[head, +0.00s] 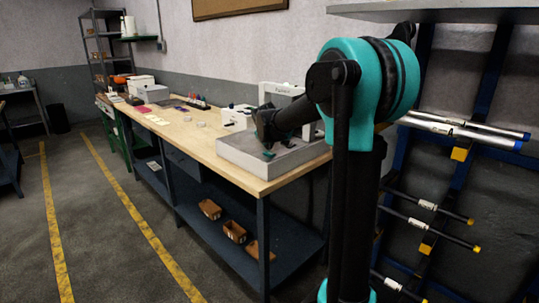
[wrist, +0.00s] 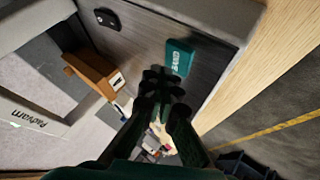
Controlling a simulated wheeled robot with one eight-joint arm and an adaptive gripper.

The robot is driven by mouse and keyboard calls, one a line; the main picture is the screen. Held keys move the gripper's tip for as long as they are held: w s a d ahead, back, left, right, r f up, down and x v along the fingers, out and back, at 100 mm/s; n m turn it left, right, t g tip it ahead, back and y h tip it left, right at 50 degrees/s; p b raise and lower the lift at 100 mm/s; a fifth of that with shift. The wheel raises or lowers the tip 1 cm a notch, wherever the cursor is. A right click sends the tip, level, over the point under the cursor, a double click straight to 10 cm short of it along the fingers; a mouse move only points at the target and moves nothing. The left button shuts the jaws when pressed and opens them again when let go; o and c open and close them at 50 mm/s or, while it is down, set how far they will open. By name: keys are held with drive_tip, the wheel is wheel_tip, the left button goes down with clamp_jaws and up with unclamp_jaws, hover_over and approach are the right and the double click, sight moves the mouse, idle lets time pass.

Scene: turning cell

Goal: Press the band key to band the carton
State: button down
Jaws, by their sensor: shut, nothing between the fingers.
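The banding machine (head: 272,163) is a low grey unit with a white arch, standing on the bench's near end. In the wrist view its grey top (wrist: 150,40) carries a teal band key (wrist: 180,58) with small pale lettering and a black key (wrist: 107,18) farther left. The brown carton (wrist: 92,70) lies left of my gripper, near the white arch (wrist: 35,118). My gripper (wrist: 165,82) is shut and empty, its dark fingertips just below the teal key in the picture. I cannot tell whether they touch it. In the head view my arm hides the carton.
The wooden bench (head: 190,135) runs away to the left with small items on it. A rack with bars (head: 465,130) stands on the right. The floor left of the bench is clear between yellow lines.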

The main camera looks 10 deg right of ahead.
sight(269, 154)
drive_tip(key=shift+f, duration=0.2)
idle(0.4)
drive_tip(key=shift+f, duration=0.2)
drive_tip(key=shift+f, duration=0.45)
idle(0.7)
drive_tip(key=shift+r, duration=0.9)
drive_tip(key=shift+r, duration=0.1)
drive_tip(key=shift+r, duration=2.4)
drive_tip(key=shift+f, duration=0.1)
